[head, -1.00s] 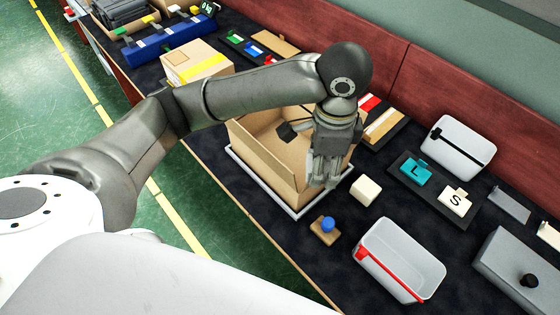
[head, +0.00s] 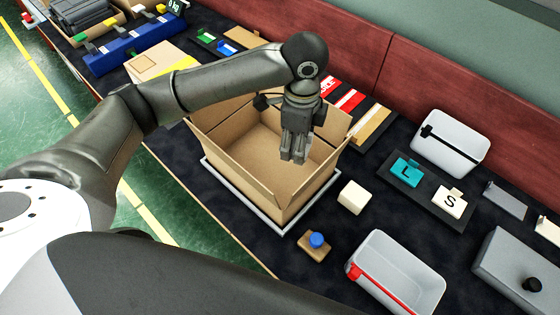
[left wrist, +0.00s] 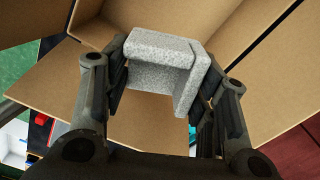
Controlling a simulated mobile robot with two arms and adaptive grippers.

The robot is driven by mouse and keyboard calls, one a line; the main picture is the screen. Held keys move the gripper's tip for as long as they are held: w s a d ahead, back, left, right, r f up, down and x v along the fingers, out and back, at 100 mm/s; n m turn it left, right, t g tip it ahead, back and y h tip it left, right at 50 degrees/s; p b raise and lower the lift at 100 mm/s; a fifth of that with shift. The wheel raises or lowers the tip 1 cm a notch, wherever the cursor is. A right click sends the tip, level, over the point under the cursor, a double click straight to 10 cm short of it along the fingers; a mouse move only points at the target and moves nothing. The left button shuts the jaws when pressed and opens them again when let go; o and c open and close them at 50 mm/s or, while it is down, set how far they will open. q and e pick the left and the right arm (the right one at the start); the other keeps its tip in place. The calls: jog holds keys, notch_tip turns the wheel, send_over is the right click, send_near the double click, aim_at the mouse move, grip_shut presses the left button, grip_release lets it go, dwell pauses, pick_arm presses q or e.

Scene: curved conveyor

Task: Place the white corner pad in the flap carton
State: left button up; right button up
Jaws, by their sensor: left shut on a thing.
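My left gripper (head: 294,157) is over the open top of the flap carton (head: 312,190), near its back right side, with fingers pointing down. In the left wrist view, the gripper is shut on the white corner pad (left wrist: 160,48), a speckled, grey-white angled foam piece held between the two fingers. The carton's brown walls and flaps (left wrist: 110,110) surround the pad in that view. The carton stands open on a pale tray (head: 283,232). My right gripper is not in view.
A white block (head: 354,197) and a blue-knobbed wooden piece (head: 316,243) lie near the carton. A bin with a red rim (head: 397,275) is at the front right, and a grey bin (head: 450,142) behind. A taped box (head: 155,65) stands to the left.

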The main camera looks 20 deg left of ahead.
pick_arm(q)
send_over(293, 188)
notch_tip(293, 188, down, 13)
jog(key=shift+w+f+p, duration=0.1)
jog(key=shift+p, duration=0.25)
jog(key=shift+f, duration=2.2)
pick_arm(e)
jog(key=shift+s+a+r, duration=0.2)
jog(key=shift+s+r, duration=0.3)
pick_arm(q)
jog(key=shift+f, duration=0.1)
jog(key=o, duration=0.4)
jog(key=shift+c, duration=0.2)
jog(key=o, duration=0.4)
notch_tip(293, 188, up, 12)
jog(key=shift+r+b, duration=0.1)
jog(key=shift+b, duration=0.25)
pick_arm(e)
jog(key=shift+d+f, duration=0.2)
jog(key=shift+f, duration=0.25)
